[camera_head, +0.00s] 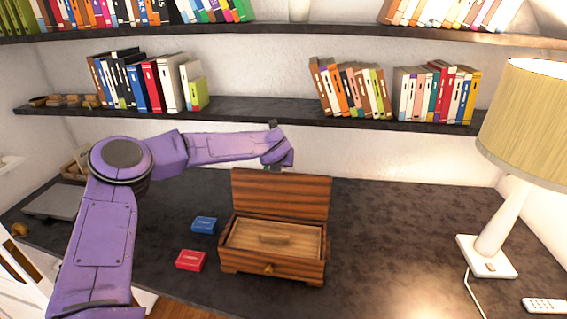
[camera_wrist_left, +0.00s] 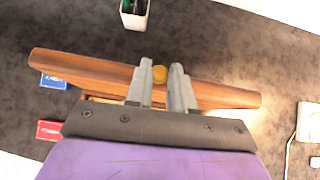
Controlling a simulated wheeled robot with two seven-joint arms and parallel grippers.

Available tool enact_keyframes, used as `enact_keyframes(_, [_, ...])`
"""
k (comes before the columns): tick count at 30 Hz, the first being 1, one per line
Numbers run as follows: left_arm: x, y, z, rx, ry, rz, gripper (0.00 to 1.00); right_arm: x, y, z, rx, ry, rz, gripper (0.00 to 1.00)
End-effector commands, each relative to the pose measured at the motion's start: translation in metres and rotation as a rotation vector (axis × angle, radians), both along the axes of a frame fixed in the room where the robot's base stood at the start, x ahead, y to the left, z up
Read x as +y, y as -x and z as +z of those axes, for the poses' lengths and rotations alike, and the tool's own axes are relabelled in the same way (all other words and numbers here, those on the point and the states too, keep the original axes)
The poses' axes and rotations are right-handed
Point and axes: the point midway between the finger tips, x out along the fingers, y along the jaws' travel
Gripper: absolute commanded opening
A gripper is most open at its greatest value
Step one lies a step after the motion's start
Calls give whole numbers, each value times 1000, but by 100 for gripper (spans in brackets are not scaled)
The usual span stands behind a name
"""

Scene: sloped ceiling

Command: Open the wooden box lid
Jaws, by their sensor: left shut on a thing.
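The wooden box (camera_head: 272,272) stands on the dark desk. Its striped lid (camera_head: 282,196) is raised about upright at the back, and the lighter inside of the box shows. The lid is also in the left wrist view (camera_wrist_left: 85,68), crossing behind the fingers. In the head view my left wrist is just above and behind the lid's top edge, and the fingertips are hidden. My right gripper is in neither view.
A blue box (camera_head: 204,225) and a red box (camera_head: 191,260) lie left of the wooden box. A lamp (camera_head: 487,253) and a remote (camera_head: 544,305) are at the right. A bookshelf (camera_head: 240,108) hangs behind my arm. The desk right of the box is clear.

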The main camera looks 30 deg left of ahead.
Motion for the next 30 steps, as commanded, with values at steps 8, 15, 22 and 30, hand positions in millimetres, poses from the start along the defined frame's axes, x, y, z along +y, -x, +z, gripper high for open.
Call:
enact_keyframes(8, [-2,-2,2,-4,-1,-4,47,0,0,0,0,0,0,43])
enact_keyframes(15, [-6,2,5,-4,0,-4,47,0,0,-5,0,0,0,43])
enact_keyframes(22, [-21,34,40,-10,-1,-8,47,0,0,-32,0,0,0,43])
enact_keyframes(30, [-34,63,74,-5,0,-5,47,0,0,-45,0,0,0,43])
